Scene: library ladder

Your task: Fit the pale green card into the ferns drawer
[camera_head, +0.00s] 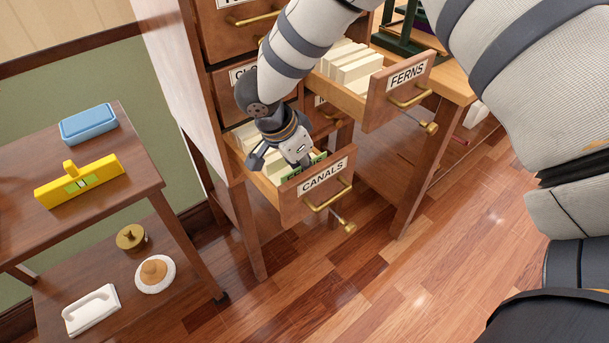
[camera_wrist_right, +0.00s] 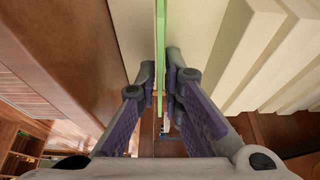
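The pale green card (camera_head: 318,158) stands among cream cards in the open CANALS drawer (camera_head: 303,206), just behind its front panel. It also shows edge-on in the right wrist view (camera_wrist_right: 160,45). My right gripper (camera_head: 284,163) points down into this drawer. In the wrist view its fingers (camera_wrist_right: 161,90) lie close on both sides of the green card and appear shut on it. The open FERNS drawer (camera_head: 377,106) is higher and to the right, with cream cards (camera_head: 352,64) toward its back and some room behind the front panel. My left gripper is out of view.
Brass rods with knobs (camera_head: 345,227) stick out from both drawer fronts. Closed drawers (camera_head: 240,25) are above. A side cart (camera_head: 110,210) at left holds a blue box (camera_head: 88,124), a yellow level (camera_head: 79,181) and smaller items. The wooden floor in front is clear.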

